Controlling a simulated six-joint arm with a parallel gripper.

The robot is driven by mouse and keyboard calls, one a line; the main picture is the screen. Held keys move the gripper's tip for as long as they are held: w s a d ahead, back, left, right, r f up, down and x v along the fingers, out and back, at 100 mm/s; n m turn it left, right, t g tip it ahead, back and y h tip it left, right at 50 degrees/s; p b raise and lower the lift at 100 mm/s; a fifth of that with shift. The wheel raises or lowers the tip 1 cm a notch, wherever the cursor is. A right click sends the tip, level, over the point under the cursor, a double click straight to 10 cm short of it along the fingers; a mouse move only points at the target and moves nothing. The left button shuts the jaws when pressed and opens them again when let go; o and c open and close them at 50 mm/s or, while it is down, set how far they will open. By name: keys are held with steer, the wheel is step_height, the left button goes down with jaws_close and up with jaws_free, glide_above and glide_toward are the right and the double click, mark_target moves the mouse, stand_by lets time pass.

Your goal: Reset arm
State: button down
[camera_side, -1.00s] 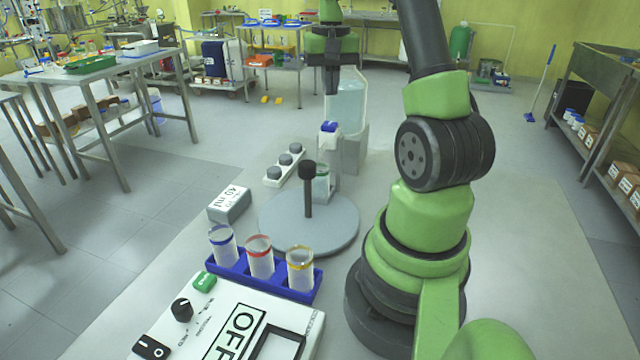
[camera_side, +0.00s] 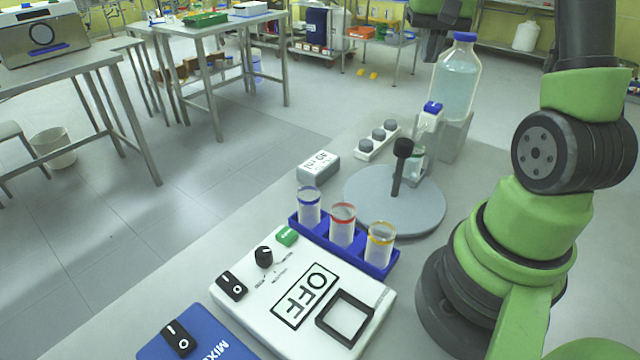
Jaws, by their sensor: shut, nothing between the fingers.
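My gripper (camera_side: 431,58) is at the top of the view, fingers pointing down, shut and empty. It is apart from the large glass bottle (camera_side: 457,85) with a blue cap and pale blue liquid, just left of it in the picture. The upper part of my gripper is cut off by the top edge. Below the bottle are a small blue-capped dispenser (camera_side: 430,116) and a small glass vessel (camera_side: 416,163) beside the grey round plate (camera_side: 385,212) with its black-topped post (camera_side: 399,170).
A blue rack (camera_side: 340,254) holds three glass beakers with blue, red and yellow rims. The white control box (camera_side: 305,291) reads OFF. A grey box (camera_side: 318,168) and a white block with grey knobs (camera_side: 377,140) stand behind. A blue mixer box (camera_side: 190,345) is at the front.

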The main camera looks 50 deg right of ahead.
steer(key=a+r+n+t, duration=0.2)
steer(key=a+r, duration=0.1)
steer(key=a, duration=0.4)
steer(key=a+r+n+t, duration=0.1)
steer(key=a+r, duration=0.2)
steer(key=a, duration=0.3)
steer(key=s+a+n+t+y, duration=0.1)
steer(key=s+a+n, duration=0.1)
steer(key=s+a, duration=0.2)
steer(key=s+a+n+t+y, duration=0.1)
steer(key=s+a, duration=0.3)
steer(key=a, duration=0.4)
steer(key=shift+a+n+t, duration=0.3)
steer(key=shift+n+t, duration=0.2)
steer(key=shift+t, duration=0.3)
